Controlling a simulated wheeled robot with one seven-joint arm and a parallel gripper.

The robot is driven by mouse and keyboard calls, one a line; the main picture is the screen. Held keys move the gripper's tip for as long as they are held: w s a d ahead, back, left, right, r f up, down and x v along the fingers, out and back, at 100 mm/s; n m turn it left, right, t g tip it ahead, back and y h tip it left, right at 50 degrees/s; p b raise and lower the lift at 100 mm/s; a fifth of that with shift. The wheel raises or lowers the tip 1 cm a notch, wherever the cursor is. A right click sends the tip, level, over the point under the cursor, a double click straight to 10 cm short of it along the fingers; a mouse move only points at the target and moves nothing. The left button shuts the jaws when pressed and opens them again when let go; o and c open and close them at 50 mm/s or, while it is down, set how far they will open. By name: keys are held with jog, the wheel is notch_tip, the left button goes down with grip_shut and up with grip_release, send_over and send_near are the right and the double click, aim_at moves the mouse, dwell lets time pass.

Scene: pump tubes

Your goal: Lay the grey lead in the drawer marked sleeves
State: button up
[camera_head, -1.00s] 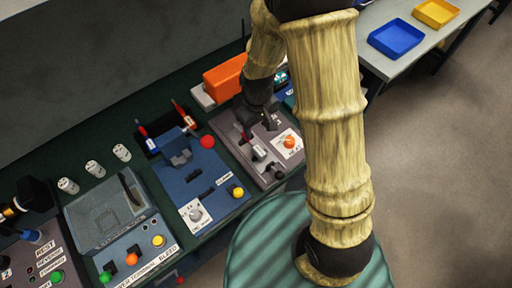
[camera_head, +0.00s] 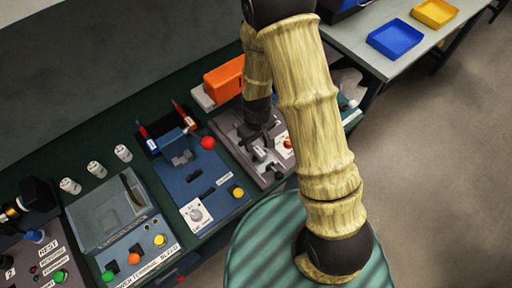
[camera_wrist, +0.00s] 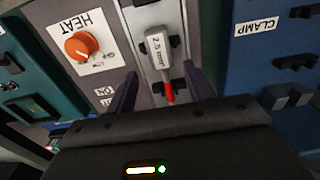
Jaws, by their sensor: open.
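A grey piece labelled 2.5 mm² (camera_wrist: 158,46) with a red tip, which looks like the grey lead, lies on the grey HEAT unit in the wrist view. My gripper (camera_wrist: 160,74) is open, with one dark finger on each side of this piece. I cannot tell whether the fingers touch it. In the head view my gripper (camera_head: 262,140) is low over the HEAT unit and largely covers the piece. No drawer marked sleeves can be made out in either view.
The HEAT unit has an orange knob (camera_wrist: 82,46). A blue CLAMP unit (camera_head: 192,178) stands beside it, with a red ball-ended lever (camera_head: 208,142) and red and blue leads behind. An orange box (camera_head: 224,80) stands at the back. A blue tray (camera_head: 395,39) and yellow tray (camera_head: 435,13) are on the side table.

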aim_at(256, 147)
jog(key=shift+s+a+f+p, duration=0.15)
jog(key=shift+f+p, duration=0.15)
jog(key=shift+f, duration=1.45)
grip_shut()
jog(key=shift+r, duration=0.1)
jog(key=shift+r, duration=0.45)
notch_tip(256, 147, up, 9)
jog(key=b, duration=0.1)
